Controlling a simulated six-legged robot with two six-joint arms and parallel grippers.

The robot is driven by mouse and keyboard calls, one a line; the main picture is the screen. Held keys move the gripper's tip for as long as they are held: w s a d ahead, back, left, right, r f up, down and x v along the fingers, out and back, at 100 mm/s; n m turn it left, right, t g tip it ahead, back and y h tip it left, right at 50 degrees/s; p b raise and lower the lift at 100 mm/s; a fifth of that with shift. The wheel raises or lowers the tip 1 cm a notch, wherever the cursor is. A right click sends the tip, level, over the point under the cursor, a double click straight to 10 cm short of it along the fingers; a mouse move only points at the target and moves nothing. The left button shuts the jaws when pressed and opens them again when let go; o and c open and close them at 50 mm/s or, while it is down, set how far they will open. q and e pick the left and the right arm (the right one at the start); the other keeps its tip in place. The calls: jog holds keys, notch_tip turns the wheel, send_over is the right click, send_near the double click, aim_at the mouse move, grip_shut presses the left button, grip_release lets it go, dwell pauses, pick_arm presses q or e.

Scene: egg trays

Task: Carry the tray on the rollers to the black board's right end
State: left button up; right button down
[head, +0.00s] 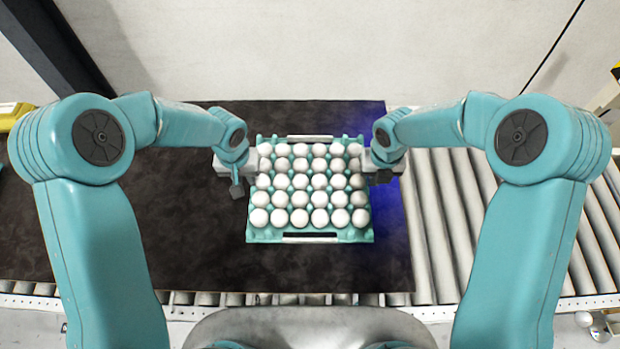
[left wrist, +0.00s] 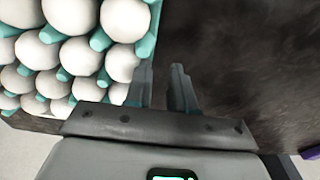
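The teal tray (head: 262,236), full of white eggs, is level over the right part of the black board (head: 180,250). Whether it touches the board is hard to tell. My left gripper (head: 238,188) is at the tray's left side. In the left wrist view its fingers (left wrist: 162,88) are apart, with bare dark board between them; one finger is close against the tray's edge (left wrist: 152,38). My right gripper (head: 381,177) is at the tray's right side, close to its edge; its finger gap is not clear.
Bare rollers (head: 440,220) lie right of the board. A blue patch (head: 392,205) shows along the board's right edge. The board left of the tray is clear. A pale wall (head: 320,50) stands behind, and a yellow object (head: 12,112) is at the far left.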

pick_arm(q)
jog(key=shift+s+a, duration=0.1)
jog(key=shift+a, duration=0.1)
pick_arm(e)
jog(key=shift+s+d, duration=0.1)
jog(key=shift+d, duration=0.15)
pick_arm(q)
jog(key=shift+a, duration=0.1)
pick_arm(e)
jog(key=c, duration=1.4)
grip_release()
jog(key=shift+c, duration=0.2)
pick_arm(q)
jog(key=shift+r, duration=0.1)
notch_tip(320, 180, up, 12)
jog(key=shift+s, duration=0.35)
pick_arm(e)
notch_tip(320, 180, up, 12)
jog(key=shift+s, duration=0.35)
